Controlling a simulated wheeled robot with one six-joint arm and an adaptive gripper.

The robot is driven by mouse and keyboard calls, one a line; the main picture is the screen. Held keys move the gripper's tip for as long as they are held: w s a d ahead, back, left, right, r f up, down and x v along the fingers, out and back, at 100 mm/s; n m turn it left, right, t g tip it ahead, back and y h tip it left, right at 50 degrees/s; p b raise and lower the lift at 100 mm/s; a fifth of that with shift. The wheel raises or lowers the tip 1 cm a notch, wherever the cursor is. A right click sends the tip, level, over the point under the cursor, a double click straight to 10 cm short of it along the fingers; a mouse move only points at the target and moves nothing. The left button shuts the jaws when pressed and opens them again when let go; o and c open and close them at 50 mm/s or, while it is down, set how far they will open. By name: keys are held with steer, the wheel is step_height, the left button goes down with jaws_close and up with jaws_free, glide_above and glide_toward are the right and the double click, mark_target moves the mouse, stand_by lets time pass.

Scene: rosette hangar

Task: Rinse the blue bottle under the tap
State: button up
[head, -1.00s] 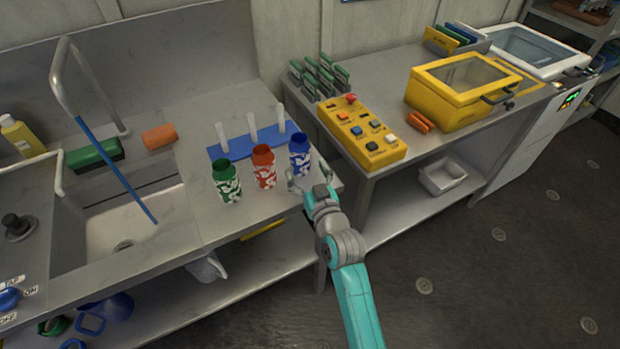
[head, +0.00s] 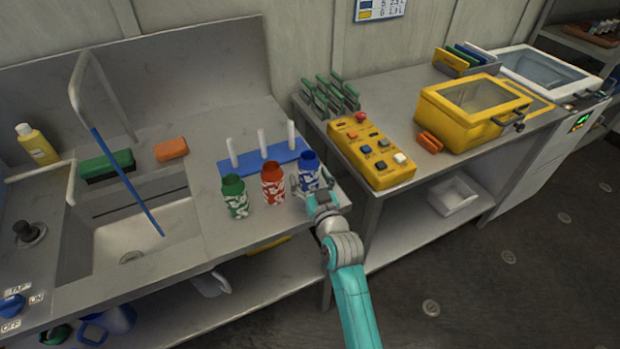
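The blue bottle (head: 308,166) stands upright at the right end of a row on the counter, beside a red bottle (head: 272,184) and a green bottle (head: 235,197). My gripper (head: 309,186) is low at the blue bottle's near side, its fingers apart and spread about its lower part. The gripper partly hides the bottle's base, and contact is unclear. The tap (head: 84,90) arches over the sink (head: 145,238) at left. A thin blue stream (head: 125,180) runs from its spout into the basin. The blue tap knob (head: 12,306) sits at lower left.
A blue rack (head: 235,167) with white pegs stands behind the bottles. A yellow button panel (head: 370,152) is on the bench to the right.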

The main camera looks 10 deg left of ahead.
steer(key=c, duration=0.8)
steer(key=shift+c, duration=0.2)
steer(key=shift+r, duration=0.1)
